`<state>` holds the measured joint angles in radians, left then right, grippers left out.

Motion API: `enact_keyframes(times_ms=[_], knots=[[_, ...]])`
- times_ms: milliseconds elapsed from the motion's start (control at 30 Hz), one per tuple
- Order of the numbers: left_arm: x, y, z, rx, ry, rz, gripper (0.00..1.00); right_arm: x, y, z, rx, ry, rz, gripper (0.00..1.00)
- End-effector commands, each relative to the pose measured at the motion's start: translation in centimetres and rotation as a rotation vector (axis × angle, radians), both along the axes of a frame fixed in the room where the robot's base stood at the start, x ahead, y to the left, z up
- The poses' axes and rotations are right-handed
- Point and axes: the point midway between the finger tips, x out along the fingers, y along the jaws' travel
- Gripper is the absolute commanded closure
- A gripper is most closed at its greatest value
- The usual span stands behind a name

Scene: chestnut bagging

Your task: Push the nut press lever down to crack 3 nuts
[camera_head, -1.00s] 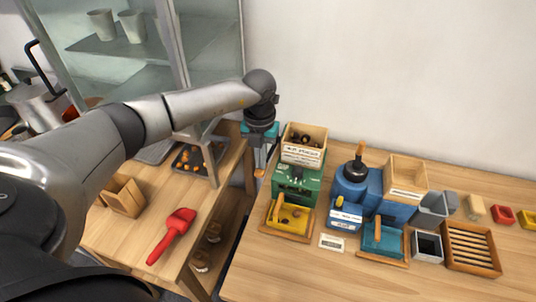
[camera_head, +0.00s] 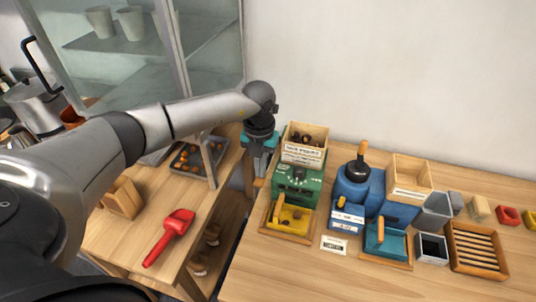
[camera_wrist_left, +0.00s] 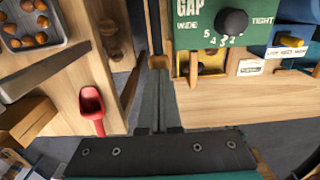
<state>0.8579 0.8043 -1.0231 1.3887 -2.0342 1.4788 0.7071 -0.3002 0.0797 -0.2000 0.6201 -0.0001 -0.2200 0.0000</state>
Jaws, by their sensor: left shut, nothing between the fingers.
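The green nut press (camera_head: 298,186) stands at the left end of the right-hand table, with a wooden hopper (camera_head: 305,155) of dark nuts on top. A yellow tray (camera_head: 291,217) with a few brown nuts sits at its foot. My left gripper (camera_head: 259,176) points down at the press's left side, shut and empty. In the left wrist view the closed fingers (camera_wrist_left: 157,82) reach toward a brown wooden knob or handle end (camera_wrist_left: 156,62) beside the press, probably the lever. I cannot tell whether they touch it. My right gripper is out of view.
A blue machine (camera_head: 355,188) with a black-and-wood handle and a teal tray (camera_head: 386,243) stand right of the press. A red scoop (camera_head: 170,232) lies on the left table, near a tray of orange-brown nuts (camera_head: 188,158). A gap separates the tables.

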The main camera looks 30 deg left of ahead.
Motion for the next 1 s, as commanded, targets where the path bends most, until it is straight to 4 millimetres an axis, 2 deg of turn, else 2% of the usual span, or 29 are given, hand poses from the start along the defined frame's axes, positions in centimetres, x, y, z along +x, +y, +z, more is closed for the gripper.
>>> enact_keyframes(times_ms=[100,467,800,1000], knots=[[-0.2,0.0,-1.2,0.001,0.001,0.0,1.0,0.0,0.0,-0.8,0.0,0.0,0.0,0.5],[-0.3,0.0,-1.3,0.001,0.004,0.0,1.0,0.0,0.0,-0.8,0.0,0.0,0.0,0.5],[-0.7,-0.1,-3.5,0.001,0.005,-0.001,1.0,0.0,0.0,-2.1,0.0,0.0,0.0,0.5],[-0.7,-0.1,-3.4,0.001,0.004,-0.001,1.0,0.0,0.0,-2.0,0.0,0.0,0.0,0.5]])
